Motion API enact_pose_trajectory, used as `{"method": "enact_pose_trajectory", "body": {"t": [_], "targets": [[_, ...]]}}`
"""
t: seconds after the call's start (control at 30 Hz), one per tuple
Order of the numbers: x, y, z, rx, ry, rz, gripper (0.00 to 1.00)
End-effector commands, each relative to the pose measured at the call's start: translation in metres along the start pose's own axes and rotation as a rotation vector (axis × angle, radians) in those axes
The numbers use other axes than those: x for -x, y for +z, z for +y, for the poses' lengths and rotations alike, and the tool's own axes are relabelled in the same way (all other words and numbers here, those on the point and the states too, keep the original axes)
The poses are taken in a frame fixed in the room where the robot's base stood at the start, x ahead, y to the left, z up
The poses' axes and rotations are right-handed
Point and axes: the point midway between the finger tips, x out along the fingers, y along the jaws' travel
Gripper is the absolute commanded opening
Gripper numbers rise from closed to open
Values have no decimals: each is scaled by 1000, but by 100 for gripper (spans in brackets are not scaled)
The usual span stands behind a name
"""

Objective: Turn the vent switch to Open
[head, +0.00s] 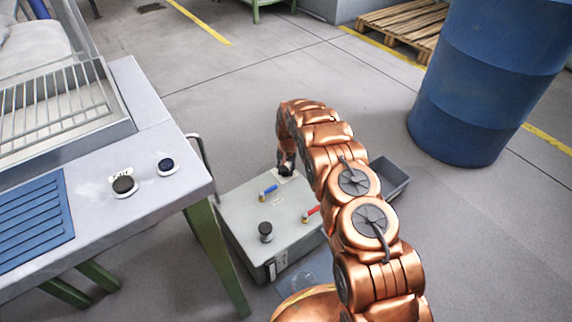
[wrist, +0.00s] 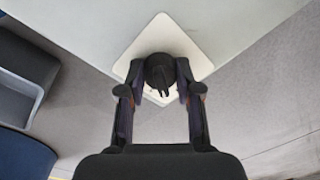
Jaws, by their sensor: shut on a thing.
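A dark round knob (wrist: 160,72), which looks like the vent switch, sits on a white plate (wrist: 184,40) at the corner of a pale surface. My gripper (wrist: 159,90) is shut on the knob, one finger on each side. A small notch or pointer on the knob faces the gripper's palm. No lettering is readable on the plate. In the head view my gripper (head: 287,168) reaches down to the far corner of the grey box (head: 238,215); it hides the knob there.
The box top also bears a blue-handled lever (head: 268,191), a red-handled lever (head: 311,211) and a black knob (head: 265,231). A workbench (head: 150,105) stands left, a grey bin (head: 392,178) right of the box, and a blue barrel (head: 485,90) beyond.

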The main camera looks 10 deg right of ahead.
Motion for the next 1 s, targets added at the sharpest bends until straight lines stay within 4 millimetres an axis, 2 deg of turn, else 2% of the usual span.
{"method": "enact_pose_trajectory", "body": {"t": [0.03, 0.5, 1.0], "targets": [[5, 0, -1, -42, -1, 4, 0], [2, 0, -1, -387, 0, 20, 0], [0, 0, 0, -494, -1, 26, 0]]}}
